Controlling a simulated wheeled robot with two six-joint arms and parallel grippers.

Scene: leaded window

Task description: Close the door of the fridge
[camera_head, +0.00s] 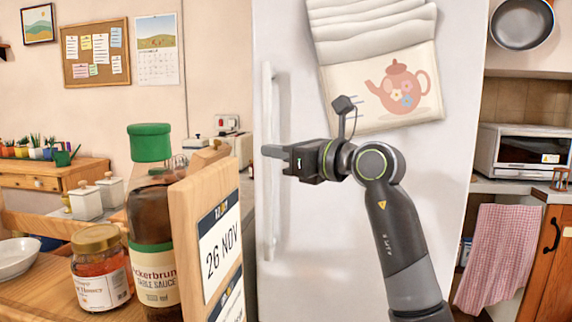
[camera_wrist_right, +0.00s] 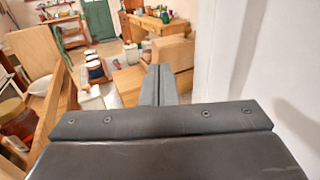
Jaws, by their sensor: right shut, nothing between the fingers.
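The white fridge door (camera_head: 300,230) fills the middle of the head view, with a long vertical handle (camera_head: 267,215) near its left edge. Whether it stands ajar cannot be told. A cloth with a teapot print hangs on its upper part. My right gripper (camera_head: 268,152) is shut and empty, pointing left across the handle's upper half in the picture. Whether it touches the handle or door is not clear. In the right wrist view the closed fingers (camera_wrist_right: 158,84) point away into the room, with a white surface close on their right. My left gripper is out of view.
A wooden table with a sauce bottle (camera_head: 152,225), a honey jar (camera_head: 100,268) and a wooden date board (camera_head: 205,225) stands close at left. A counter with a toaster oven (camera_head: 523,150) and a checked towel (camera_head: 490,258) is at right.

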